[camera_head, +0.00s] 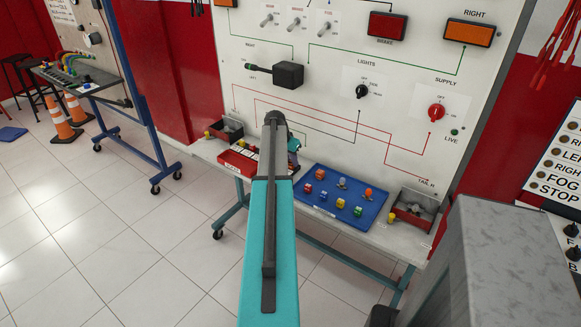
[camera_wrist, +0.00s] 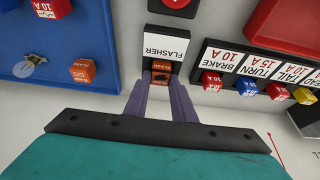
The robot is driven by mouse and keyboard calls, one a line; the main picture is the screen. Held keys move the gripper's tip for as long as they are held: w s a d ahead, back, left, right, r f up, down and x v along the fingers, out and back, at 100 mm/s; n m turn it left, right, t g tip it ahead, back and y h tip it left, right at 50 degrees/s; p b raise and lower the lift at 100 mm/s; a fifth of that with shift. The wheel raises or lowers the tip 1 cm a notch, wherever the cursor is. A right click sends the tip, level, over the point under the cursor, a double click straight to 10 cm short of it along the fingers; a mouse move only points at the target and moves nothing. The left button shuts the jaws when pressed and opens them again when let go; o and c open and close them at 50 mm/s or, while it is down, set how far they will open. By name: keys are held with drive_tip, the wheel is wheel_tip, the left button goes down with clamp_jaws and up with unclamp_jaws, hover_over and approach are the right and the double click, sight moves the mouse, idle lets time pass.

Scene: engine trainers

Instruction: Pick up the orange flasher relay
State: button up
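In the wrist view, an orange flasher relay (camera_wrist: 161,69) with dark markings sits between the two purple fingers of my gripper (camera_wrist: 161,77). The fingertips appear to press on its sides with no clear gap. Just beyond it is the black socket with a white FLASHER label (camera_wrist: 166,44). I cannot tell whether the relay is seated or lifted. A second orange block with small lettering (camera_wrist: 83,71) lies on the blue mat (camera_wrist: 105,45) at left. In the head view my arm hides the gripper and the held relay; the blue mat (camera_head: 318,204) lies to the right.
Red, blue and yellow fuses (camera_wrist: 246,88) stand in a labelled row to the right in the wrist view. The upright lighting board (camera_head: 330,110) rises behind.

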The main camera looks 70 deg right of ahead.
sight(290, 162)
drive_tip(key=c, duration=0.5)
clamp_jaws()
drive_tip(key=shift+r, duration=0.1)
drive_tip(key=shift+r+b, duration=0.55)
drive_tip(key=shift+r, duration=0.9)
drive_tip(key=shift+s+a+r, duration=0.1)
drive_tip(key=shift+a+r, duration=0.1)
drive_tip(key=shift+a, duration=0.1)
drive_tip(key=s+a+b, duration=0.1)
drive_tip(key=s+a, duration=0.2)
drive_tip(key=a, duration=0.3)
drive_tip(key=s+a+r+b, duration=0.1)
drive_tip(key=s+a, duration=0.3)
drive_tip(key=a, duration=0.3)
drive_tip(key=shift+s+a+r+b, duration=0.2)
drive_tip(key=shift+a+r+b, duration=0.05)
drive_tip(key=shift+b, duration=0.15)
drive_tip(key=shift+r, duration=0.2)
drive_tip(key=shift+r+p, duration=2)
drive_tip(key=shift+r, duration=0.8)
